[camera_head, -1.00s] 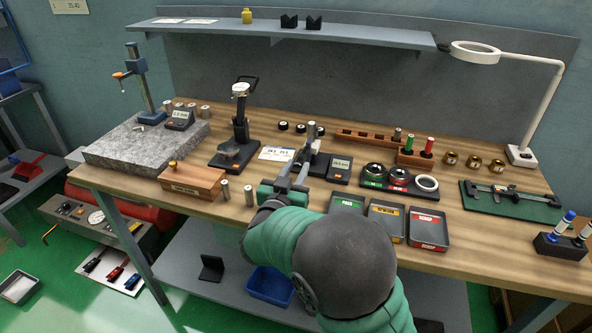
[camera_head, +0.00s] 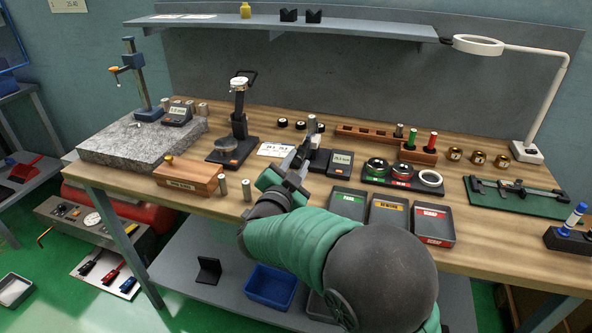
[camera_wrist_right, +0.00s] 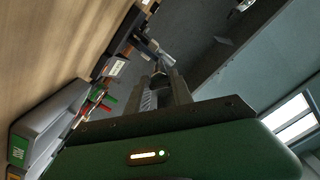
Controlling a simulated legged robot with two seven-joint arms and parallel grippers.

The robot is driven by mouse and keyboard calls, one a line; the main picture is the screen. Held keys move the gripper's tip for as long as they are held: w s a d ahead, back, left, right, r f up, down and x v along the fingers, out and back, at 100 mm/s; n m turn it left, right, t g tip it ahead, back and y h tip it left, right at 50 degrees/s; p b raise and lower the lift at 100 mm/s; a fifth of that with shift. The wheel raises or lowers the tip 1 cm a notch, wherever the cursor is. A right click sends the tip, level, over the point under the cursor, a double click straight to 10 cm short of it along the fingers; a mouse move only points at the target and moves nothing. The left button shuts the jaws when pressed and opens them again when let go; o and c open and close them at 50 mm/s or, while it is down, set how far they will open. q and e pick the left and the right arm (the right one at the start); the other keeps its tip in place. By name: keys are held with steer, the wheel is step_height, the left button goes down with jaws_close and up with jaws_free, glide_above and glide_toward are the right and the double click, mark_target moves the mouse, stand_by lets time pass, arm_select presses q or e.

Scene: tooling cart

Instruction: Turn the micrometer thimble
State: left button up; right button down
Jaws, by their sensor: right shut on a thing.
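The micrometer stands on a black base with a small digital display (camera_head: 340,160) near the middle of the bench, and an upright metal cylinder (camera_head: 312,125) shows at its back. My right gripper (camera_head: 301,154) is at the left side of this base. Its jaws are shut on a small part there, which I take to be the micrometer thimble; the fingers hide most of it. In the right wrist view the jaws (camera_wrist_right: 164,88) close together in front of the green gripper body, with a metallic part at their tips. My left gripper is not in view.
Green, yellow and red labelled trays (camera_head: 387,215) lie just right of my arm. A ring gauge tray (camera_head: 400,184) is behind them. A wooden box (camera_head: 188,178) and two small metal cylinders (camera_head: 246,190) stand to the left. A printed card (camera_head: 275,149) lies behind the gripper.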

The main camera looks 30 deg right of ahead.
steer(key=m+b, duration=0.1)
steer(key=m, duration=0.1)
steer(key=m+b, duration=0.4)
steer(key=shift+f, duration=0.4)
steer(key=m+b, duration=0.2)
steer(key=shift+r+m, duration=0.1)
steer(key=shift+m, duration=0.2)
steer(key=shift+r+m+b, duration=0.1)
steer(key=shift+m+b, duration=0.3)
steer(key=c, duration=1.5)
jaws_free()
steer(key=shift+w, duration=0.1)
steer(key=o, duration=0.4)
steer(key=shift+w, duration=0.15)
